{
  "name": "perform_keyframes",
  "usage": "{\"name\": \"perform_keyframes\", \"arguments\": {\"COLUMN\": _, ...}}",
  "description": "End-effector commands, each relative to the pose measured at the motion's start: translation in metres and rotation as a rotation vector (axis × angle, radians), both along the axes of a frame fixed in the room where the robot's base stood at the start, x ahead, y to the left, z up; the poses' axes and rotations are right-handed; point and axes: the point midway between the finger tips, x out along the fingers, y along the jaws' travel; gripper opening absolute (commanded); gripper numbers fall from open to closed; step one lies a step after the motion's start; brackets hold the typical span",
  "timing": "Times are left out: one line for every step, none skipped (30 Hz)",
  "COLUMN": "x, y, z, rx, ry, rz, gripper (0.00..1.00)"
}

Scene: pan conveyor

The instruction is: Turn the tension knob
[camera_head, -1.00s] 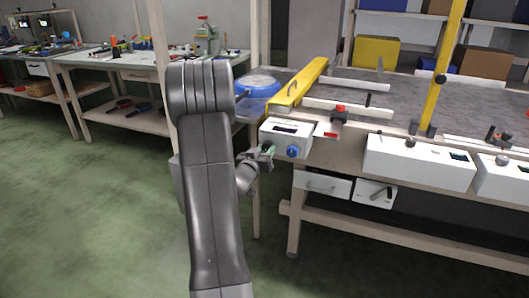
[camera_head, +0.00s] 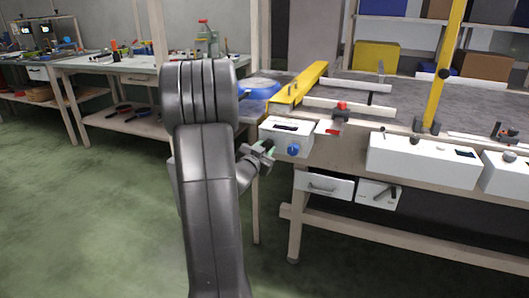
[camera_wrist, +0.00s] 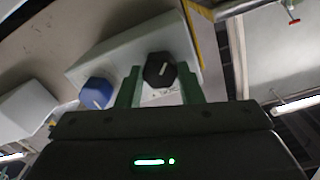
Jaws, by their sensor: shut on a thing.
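A white control box (camera_head: 286,139) is fixed at the near left corner of the conveyor bench. It carries a blue knob (camera_head: 293,149) and a black knob. In the wrist view the black knob (camera_wrist: 160,70), with a pale pointer line, sits between the two green fingers of my gripper (camera_wrist: 159,84). The gripper is shut on it. The blue knob (camera_wrist: 97,92) is just left of the fingers there and is untouched.
A yellow guard bar (camera_head: 300,86) and a red-topped clamp (camera_head: 341,111) are above the box. Another white box (camera_head: 420,160) is to the right. Drawers (camera_head: 324,185) hang below. The green floor is clear at left.

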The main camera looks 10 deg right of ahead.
Motion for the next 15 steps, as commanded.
{"name": "perform_keyframes", "arguments": {"x": -0.0001, "y": -0.0001, "z": -0.0003, "rx": 0.004, "ry": -0.003, "rz": 0.000, "gripper": 0.11}}
{"name": "perform_keyframes", "arguments": {"x": -0.0001, "y": -0.0001, "z": -0.0002, "rx": 0.005, "ry": -0.003, "rz": 0.000, "gripper": 0.11}}
{"name": "perform_keyframes", "arguments": {"x": -0.0001, "y": -0.0002, "z": -0.0001, "rx": 0.006, "ry": -0.004, "rz": 0.000, "gripper": 0.11}}
{"name": "perform_keyframes", "arguments": {"x": -0.0001, "y": -0.0002, "z": -0.0001, "rx": 0.007, "ry": -0.005, "rz": 0.000, "gripper": 0.11}}
{"name": "perform_keyframes", "arguments": {"x": -0.0001, "y": -0.0001, "z": 0.0001, "rx": 0.007, "ry": -0.005, "rz": 0.000, "gripper": 0.11}}
{"name": "perform_keyframes", "arguments": {"x": -0.0001, "y": -0.0001, "z": 0.0001, "rx": 0.007, "ry": -0.005, "rz": 0.000, "gripper": 0.11}}
{"name": "perform_keyframes", "arguments": {"x": -0.0001, "y": -0.0001, "z": 0.0001, "rx": 0.007, "ry": -0.005, "rz": 0.000, "gripper": 0.11}}
{"name": "perform_keyframes", "arguments": {"x": -0.0001, "y": -0.0001, "z": 0.0001, "rx": 0.006, "ry": -0.003, "rz": 0.000, "gripper": 0.11}}
{"name": "perform_keyframes", "arguments": {"x": -0.0001, "y": -0.0001, "z": 0.0001, "rx": 0.006, "ry": -0.004, "rz": 0.000, "gripper": 0.11}}
{"name": "perform_keyframes", "arguments": {"x": -0.0001, "y": -0.0001, "z": 0.0001, "rx": 0.006, "ry": -0.004, "rz": 0.000, "gripper": 0.11}}
{"name": "perform_keyframes", "arguments": {"x": -0.0001, "y": -0.0001, "z": 0.0001, "rx": 0.006, "ry": -0.003, "rz": 0.000, "gripper": 0.11}}
{"name": "perform_keyframes", "arguments": {"x": -0.0001, "y": -0.0001, "z": 0.0001, "rx": 0.006, "ry": -0.004, "rz": 0.000, "gripper": 0.36}}
{"name": "perform_keyframes", "arguments": {"x": -0.0001, "y": -0.0001, "z": 0.0001, "rx": 0.006, "ry": -0.003, "rz": 0.000, "gripper": 0.41}}
{"name": "perform_keyframes", "arguments": {"x": -0.0001, "y": -0.0001, "z": 0.0001, "rx": 0.006, "ry": -0.003, "rz": 0.000, "gripper": 0.47}}
{"name": "perform_keyframes", "arguments": {"x": -0.0001, "y": -0.0001, "z": 0.0001, "rx": 0.005, "ry": -0.003, "rz": 0.000, "gripper": 0.55}}
